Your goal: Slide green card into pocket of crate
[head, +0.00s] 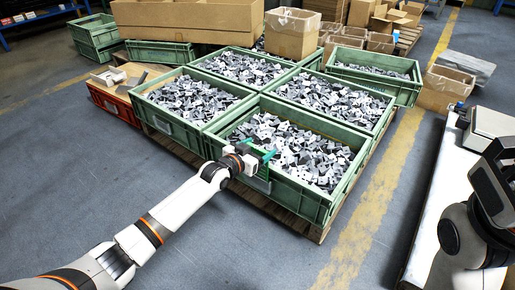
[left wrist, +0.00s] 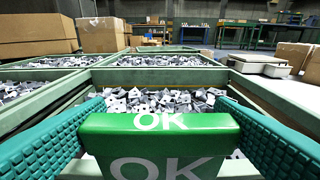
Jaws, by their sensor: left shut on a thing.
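My left gripper (head: 264,158) is at the front wall of the nearest green crate (head: 292,196), which is full of grey and white stamped parts. Its teal fingers, seen at both sides in the left wrist view (left wrist: 160,125), are shut on the green card (left wrist: 160,123), marked "OK". In the head view the card (head: 262,173) is a small green patch, partly hidden by the gripper, at the crate's outer front face. A pale pocket (head: 257,184) shows just below it. I cannot tell whether the card's lower edge is inside the pocket.
Several more part-filled green crates share the wooden pallet (head: 310,232). An orange crate (head: 112,103) stands at the left, cardboard boxes (head: 292,32) behind. A white bench (head: 440,190) with a grey box (head: 490,122) is at right. The floor in front is clear.

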